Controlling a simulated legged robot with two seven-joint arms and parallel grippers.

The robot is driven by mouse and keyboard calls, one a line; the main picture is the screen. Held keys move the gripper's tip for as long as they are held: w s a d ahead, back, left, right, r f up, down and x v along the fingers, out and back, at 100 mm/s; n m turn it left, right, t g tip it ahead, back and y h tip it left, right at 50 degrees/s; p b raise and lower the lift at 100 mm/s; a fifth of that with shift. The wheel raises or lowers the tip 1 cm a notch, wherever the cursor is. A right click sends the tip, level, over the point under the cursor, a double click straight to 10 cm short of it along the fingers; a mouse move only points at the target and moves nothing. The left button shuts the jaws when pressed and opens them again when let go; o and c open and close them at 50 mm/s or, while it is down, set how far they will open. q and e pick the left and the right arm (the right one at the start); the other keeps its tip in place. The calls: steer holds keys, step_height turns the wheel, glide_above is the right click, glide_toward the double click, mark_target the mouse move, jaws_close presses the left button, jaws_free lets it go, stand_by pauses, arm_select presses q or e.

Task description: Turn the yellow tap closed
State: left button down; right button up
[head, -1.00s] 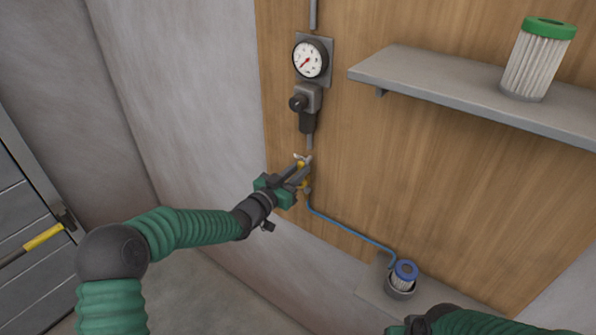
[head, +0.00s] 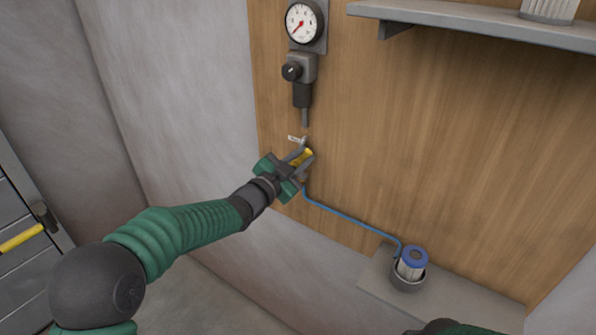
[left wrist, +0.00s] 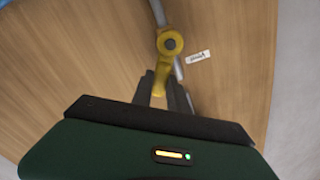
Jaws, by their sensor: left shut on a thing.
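The yellow tap (head: 302,157) is on the thin pipe on the wooden panel, below the gauge and regulator. In the left wrist view its round yellow hub (left wrist: 170,42) has a dark centre, and its yellow lever (left wrist: 161,84) points down between my fingers. My left gripper (head: 301,162) is shut on this lever; its fingers hide part of the tap. The fingertips (left wrist: 163,88) lie on both sides of the lever in the left wrist view. In the head view the lever looks tilted across the pipe. Only a sliver of my right arm shows at the bottom edge.
A white tag (head: 297,139) is beside the tap. The gauge (head: 301,22) and black regulator knob (head: 292,71) are above. A blue hose (head: 350,218) runs to a blue-topped filter (head: 413,262) in a cup on a low ledge. A grey shelf (head: 470,26) juts out upper right.

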arm_select(q)
steer(key=shift+s+d+f+m+b, duration=0.3)
steer(key=shift+f+m+b, duration=0.55)
steer(key=shift+m+b, duration=1.4)
steer(key=shift+s+d+f+m+b, duration=0.15)
steer(key=shift+d+f+m+b, duration=0.3)
steer(key=shift+f+m+b, duration=1.65)
steer(key=shift+s+d+r+m+b, duration=0.3)
steer(key=shift+m+b, duration=1.05)
steer(key=shift+b, duration=2.05)
steer(key=shift+w+d, duration=0.1)
steer(key=c, duration=1.5)
jaws_free()
steer(key=shift+o, duration=1.1)
steer(key=shift+r, duration=0.15)
steer(key=v, duration=1.6)
steer(key=shift+s+a+b, duration=0.3)
steer(key=shift+a+b, duration=0.05)
steer(key=shift+b, duration=0.1)
